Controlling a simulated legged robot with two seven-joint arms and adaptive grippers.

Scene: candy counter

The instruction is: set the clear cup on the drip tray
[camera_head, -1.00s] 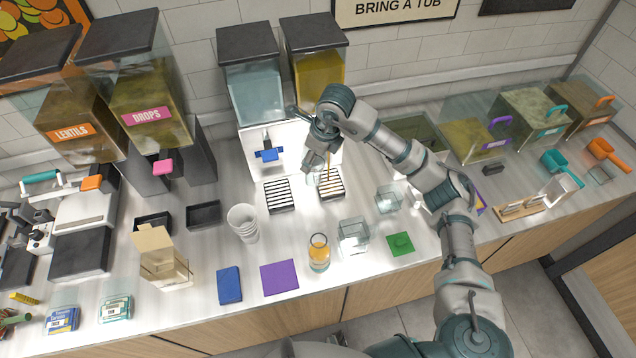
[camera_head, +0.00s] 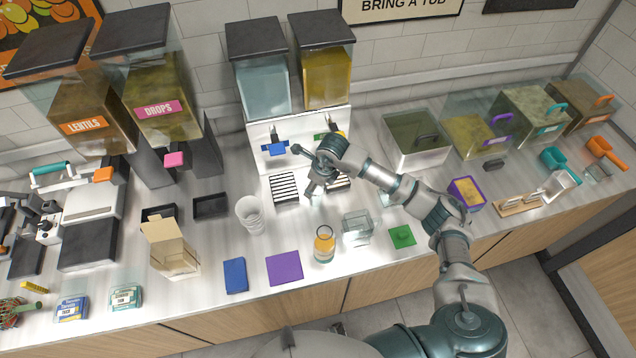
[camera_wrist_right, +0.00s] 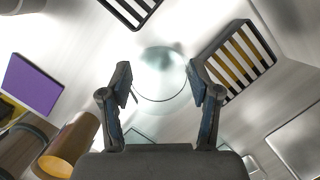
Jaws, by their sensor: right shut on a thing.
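My right gripper (camera_head: 313,190) is shut on the clear cup, at the counter between two slotted drip trays. In the right wrist view the clear cup (camera_wrist_right: 162,72) shows as a see-through round form between the fingers (camera_wrist_right: 163,85). In the head view the cup is too faint to make out. The left drip tray (camera_head: 284,187) is fully seen. The right drip tray (camera_head: 342,184) is partly behind my gripper; in the wrist view it (camera_wrist_right: 235,60) has yellow between its slats. I cannot tell whether the cup touches the counter. My left gripper is not in view.
Behind stands the dispenser with blue (camera_head: 275,149) and green levers. In front are a stack of cups (camera_head: 250,215), an amber-filled glass (camera_head: 324,244), a clear tub (camera_head: 357,226), a purple mat (camera_head: 284,267) and a green mat (camera_head: 402,236).

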